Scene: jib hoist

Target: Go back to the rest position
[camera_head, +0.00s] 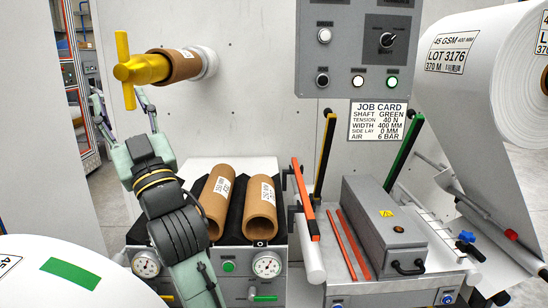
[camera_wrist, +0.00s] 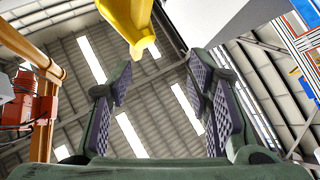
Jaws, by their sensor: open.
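My gripper (camera_head: 122,112) is raised at the left in the head view, fingers pointing up. Its fingers stand apart with nothing between them; the wrist view also shows the open, padded fingers (camera_wrist: 160,100). A yellow T-shaped handle (camera_head: 130,70) sits just above the fingertips in the head view. A yellow part (camera_wrist: 130,22) shows beyond the fingertips at the top of the wrist view. I cannot tell whether the fingers touch it. A brown cardboard core (camera_head: 183,65) is around the shaft behind the handle, by the grey wall panel.
Two cardboard cores (camera_head: 216,200) lie on a black cradle over a panel with gauges (camera_head: 267,266). A grey box (camera_head: 384,225) and upright levers (camera_head: 404,155) stand to the right. A control box (camera_head: 357,50) hangs above. White rolls fill the lower left and upper right.

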